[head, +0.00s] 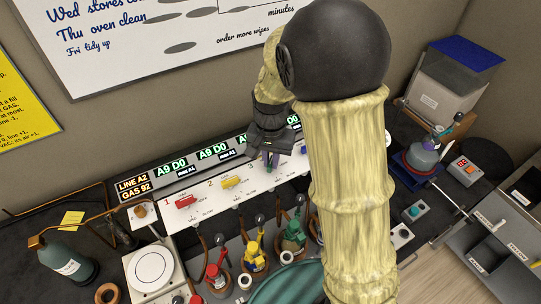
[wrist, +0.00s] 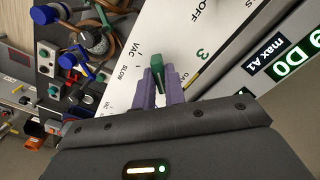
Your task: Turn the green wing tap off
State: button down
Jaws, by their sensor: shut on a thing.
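The green wing tap (wrist: 158,66) is on the white panel (wrist: 165,30), by the number 3. Labels reading VAC, SLOW, GAS and OFF are around it. My gripper (wrist: 158,84) has its two purple fingers on either side of the tap and is shut on it. The tap's end shows past the fingertips; the rest of it is hidden between them. In the head view my gripper (head: 269,161) is at the panel, right of the yellow tap, and hides most of the green tap.
A red tap (head: 186,201) and a yellow tap (head: 231,182) are to the left on the same panel. Lit displays (head: 212,152) run along its back. Flasks with red, yellow and green tops (head: 294,232) and hoses stand in front. A sloped box (head: 455,80) stands at right.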

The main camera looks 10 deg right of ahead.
aim_at(271, 161)
jog(key=m+p, duration=0.1)
jog(key=m, duration=0.1)
jog(key=m+p, duration=0.1)
jog(key=m, duration=0.1)
jog(key=shift+r+m, duration=0.2)
jog(key=shift+m, duration=0.1)
jog(key=m+p, duration=0.2)
jog(key=m, duration=0.2)
jog(key=shift+w+p, duration=0.1)
jog(key=shift+p, duration=0.2)
jog(key=shift+f+m, duration=0.1)
jog(key=shift+m, duration=0.2)
jog(key=c, duration=1.5)
grip_release()
jog(key=shift+o, duration=0.2)
notch_tip(271, 161, up, 17)
jog(key=b, duration=0.2)
jog(key=shift+b, duration=0.4)
